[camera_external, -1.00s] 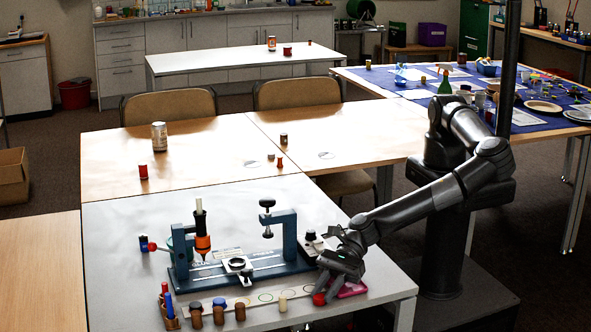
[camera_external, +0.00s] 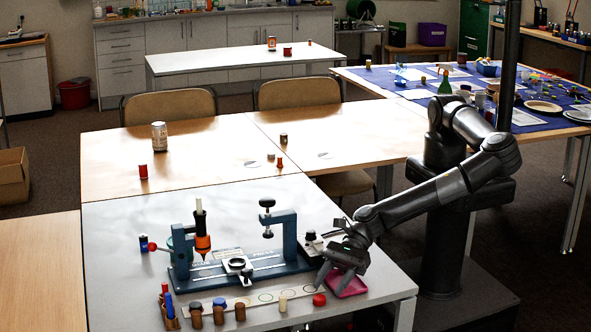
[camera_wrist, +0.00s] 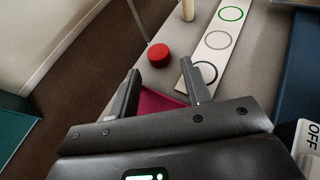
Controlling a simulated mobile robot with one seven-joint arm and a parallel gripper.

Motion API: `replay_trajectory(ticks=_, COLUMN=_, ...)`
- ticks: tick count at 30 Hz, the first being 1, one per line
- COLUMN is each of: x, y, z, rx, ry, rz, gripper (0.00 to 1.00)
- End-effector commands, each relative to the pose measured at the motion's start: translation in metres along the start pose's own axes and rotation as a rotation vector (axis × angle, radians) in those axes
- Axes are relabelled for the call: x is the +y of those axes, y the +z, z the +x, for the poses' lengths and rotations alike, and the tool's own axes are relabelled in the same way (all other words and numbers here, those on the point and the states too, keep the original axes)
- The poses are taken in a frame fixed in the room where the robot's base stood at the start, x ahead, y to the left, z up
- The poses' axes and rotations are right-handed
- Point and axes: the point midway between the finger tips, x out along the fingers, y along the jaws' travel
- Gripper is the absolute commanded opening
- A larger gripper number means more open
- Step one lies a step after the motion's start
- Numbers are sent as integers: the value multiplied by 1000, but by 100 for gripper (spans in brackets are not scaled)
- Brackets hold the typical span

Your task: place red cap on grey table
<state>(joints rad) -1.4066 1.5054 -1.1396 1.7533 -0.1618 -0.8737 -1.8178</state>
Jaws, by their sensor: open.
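My gripper (camera_external: 332,283) is above the table, behind and slightly right of the cap. In the wrist view my gripper (camera_wrist: 163,92) has its fingers spread with nothing between them. A magenta tray (camera_external: 349,286) lies beside the cap, partly hidden under my gripper.
A white strip with printed rings (camera_external: 255,299) lies left of the cap, with a cream peg (camera_external: 282,303) beside it. The blue press stand (camera_external: 245,265) stands behind.

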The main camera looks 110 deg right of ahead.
Motion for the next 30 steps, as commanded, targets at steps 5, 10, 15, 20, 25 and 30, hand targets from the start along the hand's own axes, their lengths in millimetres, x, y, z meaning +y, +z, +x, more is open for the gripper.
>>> replay_trajectory(ticks=5, x=1, y=3, z=-38, rx=-5, ry=0, rz=1, gripper=44)
replay_trajectory(ticks=10, x=1, y=4, z=-68, rx=-7, ry=1, rz=2, gripper=44)
replay_trajectory(ticks=15, x=1, y=4, z=-86, rx=-8, ry=3, rz=2, gripper=44)
replay_trajectory(ticks=20, x=1, y=4, z=-91, rx=-8, ry=2, rz=2, gripper=44)
replay_trajectory(ticks=25, x=1, y=4, z=-91, rx=-9, ry=2, rz=2, gripper=44)
replay_trajectory(ticks=30, x=1, y=4, z=-91, rx=-9, ry=2, rz=2, gripper=44)
